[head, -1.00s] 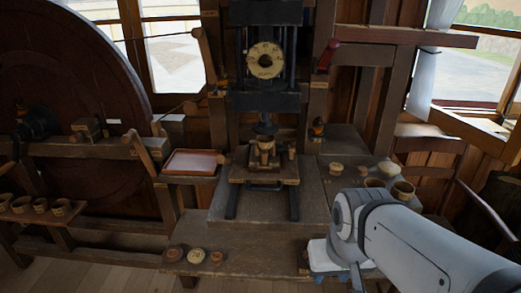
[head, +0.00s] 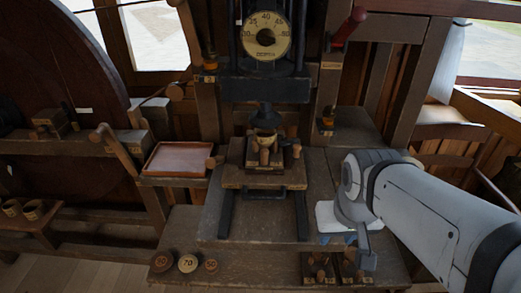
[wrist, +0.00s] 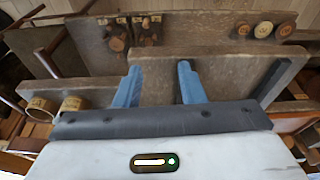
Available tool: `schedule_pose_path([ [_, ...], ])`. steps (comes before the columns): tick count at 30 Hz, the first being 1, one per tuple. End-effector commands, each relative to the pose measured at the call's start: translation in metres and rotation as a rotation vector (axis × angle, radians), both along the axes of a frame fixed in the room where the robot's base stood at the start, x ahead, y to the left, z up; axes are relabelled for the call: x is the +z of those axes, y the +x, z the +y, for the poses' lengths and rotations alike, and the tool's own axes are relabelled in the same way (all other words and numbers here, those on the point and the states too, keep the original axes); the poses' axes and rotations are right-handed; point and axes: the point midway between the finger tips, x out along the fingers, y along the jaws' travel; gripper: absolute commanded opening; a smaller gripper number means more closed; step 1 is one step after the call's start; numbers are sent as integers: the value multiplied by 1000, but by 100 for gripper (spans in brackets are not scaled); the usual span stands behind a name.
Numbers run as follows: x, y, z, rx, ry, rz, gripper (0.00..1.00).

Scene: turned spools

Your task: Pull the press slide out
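The press slide (head: 240,180) is a wooden carriage on two dark rails at the foot of the press, in the middle of the head view. A small wooden spool-like piece (head: 265,156) stands on it under the dark press ram (head: 266,117). My gripper (wrist: 160,82) shows two blue fingers spread apart with nothing between them in the wrist view. In the head view it is right of the slide, low over the bench, partly hidden by my arm. The slide cannot be made out in the wrist view.
A round dial (head: 265,36) is on the press above. A tray (head: 180,159) lies to the left. Round numbered weights (head: 188,263) sit on the front bench edge. Small dark blocks with knobs (head: 318,267) are at front right. Cups (wrist: 72,104) show in the wrist view.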

Motion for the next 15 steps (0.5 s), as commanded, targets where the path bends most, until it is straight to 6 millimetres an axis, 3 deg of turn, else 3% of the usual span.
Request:
schedule_pose_path([
  [4,10,22,9,161,-60,44,36],
  [8,19,60,31,432,-169,113,36],
  [15,18,134,104,987,-406,243,36],
])
